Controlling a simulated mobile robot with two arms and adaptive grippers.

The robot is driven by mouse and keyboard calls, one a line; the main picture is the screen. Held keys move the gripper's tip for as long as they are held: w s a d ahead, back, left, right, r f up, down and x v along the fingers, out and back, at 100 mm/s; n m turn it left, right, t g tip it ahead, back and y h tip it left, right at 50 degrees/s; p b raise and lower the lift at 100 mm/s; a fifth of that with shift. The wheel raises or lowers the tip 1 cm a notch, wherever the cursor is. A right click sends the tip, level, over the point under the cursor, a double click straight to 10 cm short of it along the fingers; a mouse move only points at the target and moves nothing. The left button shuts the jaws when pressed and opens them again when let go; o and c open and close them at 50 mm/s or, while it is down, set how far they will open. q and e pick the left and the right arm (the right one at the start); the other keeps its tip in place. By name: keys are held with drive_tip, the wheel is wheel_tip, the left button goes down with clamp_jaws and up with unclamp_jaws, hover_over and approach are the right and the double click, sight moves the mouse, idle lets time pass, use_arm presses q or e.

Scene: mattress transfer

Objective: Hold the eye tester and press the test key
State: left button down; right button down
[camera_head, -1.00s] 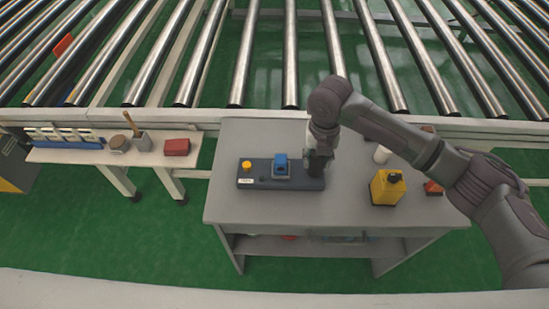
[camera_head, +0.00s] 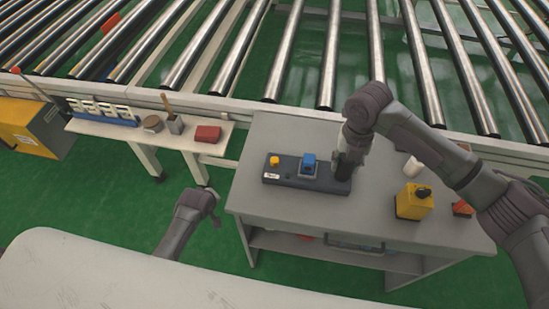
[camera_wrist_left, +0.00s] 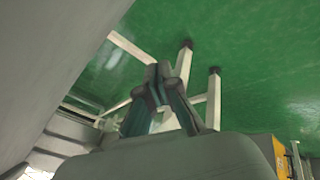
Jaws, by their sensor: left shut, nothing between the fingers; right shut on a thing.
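The eye tester (camera_head: 290,180), a long dark grey box with a yellow button (camera_head: 274,161) and a blue part (camera_head: 308,165) on top, lies on the grey table. My right gripper (camera_head: 343,170) is shut on its right end, part of which the gripper hides. I cannot tell which control is the test key. My left arm shows low in the head view, left of the table and apart from the tester. In the left wrist view my left gripper (camera_wrist_left: 158,72) is shut and empty, with green floor and pale legs beyond.
The grey table (camera_head: 262,212) also bears a yellow box (camera_head: 412,203), a white cylinder (camera_head: 413,167) and an orange-red item (camera_head: 462,208). A shelf (camera_head: 210,151) with a red box (camera_head: 208,134) stands left. Rollers run behind. A pale slab (camera_head: 120,275) fills the lower left.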

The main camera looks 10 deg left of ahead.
sight(273, 162)
use_arm(q)
drive_tip(key=w+a+r+n+t, duration=0.2)
drive_tip(key=w+r+n, duration=0.2)
drive_tip(key=w+r, duration=0.55)
drive_tip(key=d+r+n, duration=0.1)
drive_tip(key=d+r, duration=0.3)
drive_tip(key=d+r+n+h, duration=0.1)
drive_tip(key=d+r, duration=0.3)
drive_tip(key=r, duration=0.1)
drive_tip(key=d+r+n+h, duration=0.1)
drive_tip(key=d+r, duration=0.3)
drive_tip(key=shift+s+r+n, duration=0.3)
drive_tip(key=shift+s+n, duration=0.1)
drive_tip(key=s+d+r+n+h, duration=0.2)
drive_tip(key=s+d+r+n, duration=0.1)
drive_tip(key=d+r, duration=0.6)
wheel_tip(273, 162, up, 2)
drive_tip(key=shift+s+r+t+h, duration=0.15)
drive_tip(key=shift+s+t+h, duration=0.15)
drive_tip(key=shift+s+t, duration=0.1)
drive_tip(key=shift+d+f, duration=0.1)
drive_tip(key=shift+f, duration=4.35)
drive_tip(key=shift+f, duration=0.4)
